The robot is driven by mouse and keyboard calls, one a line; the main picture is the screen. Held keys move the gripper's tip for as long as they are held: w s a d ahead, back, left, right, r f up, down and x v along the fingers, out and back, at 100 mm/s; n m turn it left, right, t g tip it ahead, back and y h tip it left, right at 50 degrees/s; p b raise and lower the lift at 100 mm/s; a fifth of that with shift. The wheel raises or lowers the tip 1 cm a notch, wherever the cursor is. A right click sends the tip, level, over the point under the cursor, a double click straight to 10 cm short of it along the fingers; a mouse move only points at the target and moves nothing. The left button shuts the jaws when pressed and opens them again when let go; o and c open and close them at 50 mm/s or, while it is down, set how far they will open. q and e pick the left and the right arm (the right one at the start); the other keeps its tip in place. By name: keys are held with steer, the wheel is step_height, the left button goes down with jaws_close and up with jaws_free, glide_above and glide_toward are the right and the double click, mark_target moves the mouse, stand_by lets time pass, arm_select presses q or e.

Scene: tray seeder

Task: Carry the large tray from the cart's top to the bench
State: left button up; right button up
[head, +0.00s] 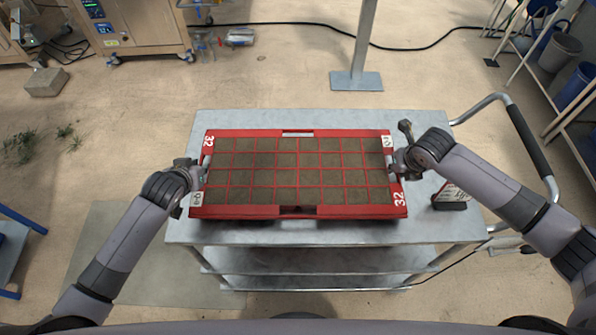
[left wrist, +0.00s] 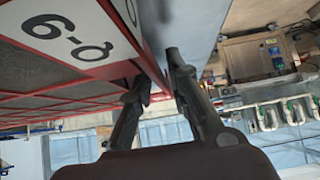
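The large tray (head: 298,211) is red, with a grid of dark cells and number labels at its ends. It is over the cart's top (head: 400,233); whether it rests on it or hangs just above is unclear. My left gripper (head: 199,176) is at the tray's left end. In the left wrist view its fingers (left wrist: 157,75) stand close on either side of the tray's red end wall (left wrist: 128,28) and look shut on it. My right gripper (head: 394,163) is at the tray's right end; its fingers are too small and partly hidden to read. The bench is not clearly identifiable.
A small dark box with a label (head: 450,204) stands on the cart's top to the right of the tray. The cart's push handle (head: 530,143) is at the right. A metal post (head: 361,50) stands on the floor behind. A machine (head: 138,28) is at the back left.

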arm_select(q)
steer(key=shift+c, duration=0.4)
arm_select(e)
steer(key=shift+c, duration=0.4)
arm_select(q)
jaws_close()
arm_select(e)
jaws_close()
